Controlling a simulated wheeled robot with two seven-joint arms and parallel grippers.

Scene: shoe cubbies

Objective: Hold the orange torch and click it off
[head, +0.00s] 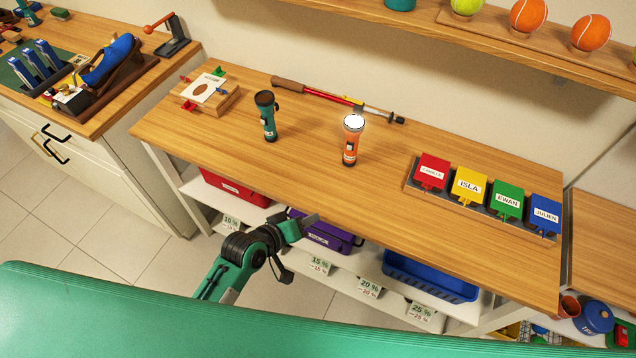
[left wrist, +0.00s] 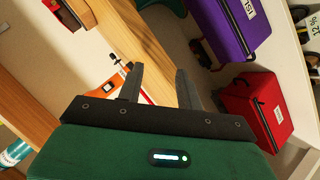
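The orange torch (head: 350,150) stands upright on the wooden bench, and its lens on top glows bright white. A teal torch (head: 268,122) stands upright to its left with a dark lens. My left gripper (head: 300,246) is in front of the bench's front edge, near the shelf below, well apart from both torches. Its two fingers are spread with nothing between them, as the left wrist view (left wrist: 159,73) also shows. My right gripper is not in view.
Red, purple (head: 325,232) and blue bins (head: 430,276) are on the shelf below. The bench around the orange torch is clear.

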